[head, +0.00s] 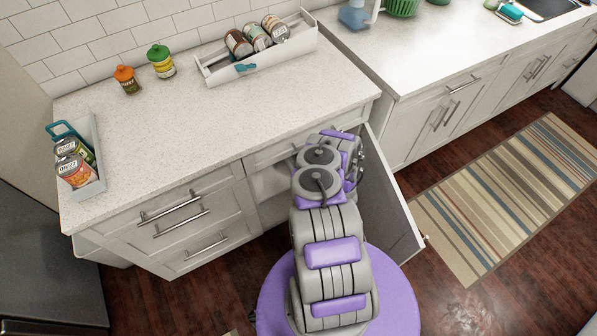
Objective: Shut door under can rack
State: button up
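The white cabinet door (393,205) stands open at the right end of the near counter, swung out toward the front. A small bit of its handle (425,238) shows at its outer edge. The cabinet opening (268,182) is partly hidden by my grey and purple arm. A white rack with several cans (256,61) stands on the counter at the back, above this cabinet. My gripper (356,172) is at the far end of my arm, in front of the cabinet and left of the door. Its fingers cannot be made out, nor whether it touches the door.
Drawers with bar handles (172,207) are left of the opening. A second rack (97,186) with cans is at the counter's left end. Two jars (160,64) stand at the back. Right of the door are a striped rug (520,190) and dark floor.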

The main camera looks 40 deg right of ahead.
aim_at(389, 225)
jog(key=k+j, duration=0.2)
jog(key=k, duration=0.3)
jog(key=k+j, duration=0.15)
jog(key=k, duration=0.3)
